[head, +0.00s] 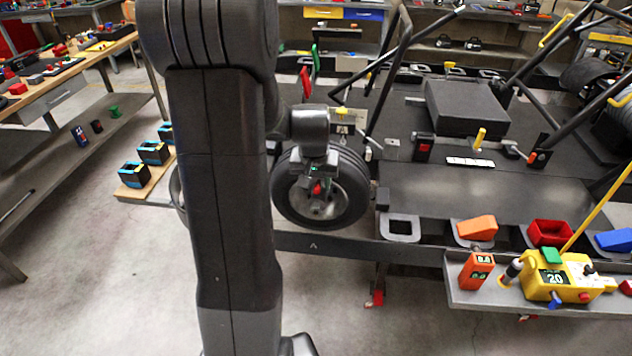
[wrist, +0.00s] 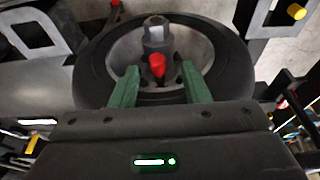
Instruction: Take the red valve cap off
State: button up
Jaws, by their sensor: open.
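The red valve cap (wrist: 157,66) sits on the wheel (wrist: 97,62), in front of the grey hub nut, in the wrist view. It also shows as a small red spot in the head view (head: 317,189), on the face of the black-tyred wheel (head: 345,204). My gripper (wrist: 156,80) is open, with its two green fingers apart, one on each side of the cap. A gap shows between each finger and the cap. Whether the fingertips reach the cap in depth is hard to tell. In the head view my gripper (head: 316,180) is in front of the wheel and partly hides it.
A kart stand with a dark flat top (head: 450,190) is right of the wheel. A yellow device (head: 560,279) and an orange box (head: 476,270) sit on its front shelf. A wooden board with black-and-blue blocks (head: 152,152) lies left. Open floor is in front.

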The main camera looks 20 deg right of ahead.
jog(key=shift+d+f, duration=0.15)
jog(key=shift+f, duration=0.3)
grip_shut()
jog(key=shift+s, duration=0.15)
dwell(0.6)
jog(key=shift+s+a+r, duration=0.2)
jog(key=shift+s+a, duration=0.3)
jog(key=shift+s, duration=0.25)
jog(key=shift+s+a+r, duration=0.2)
jog(key=shift+s+a, duration=0.35)
jog(key=shift+s, duration=0.2)
jog(key=shift+s+a+r, duration=0.2)
jog(key=shift+s+a, duration=0.3)
jog(key=shift+s, duration=0.25)
jog(key=shift+s, duration=0.1)
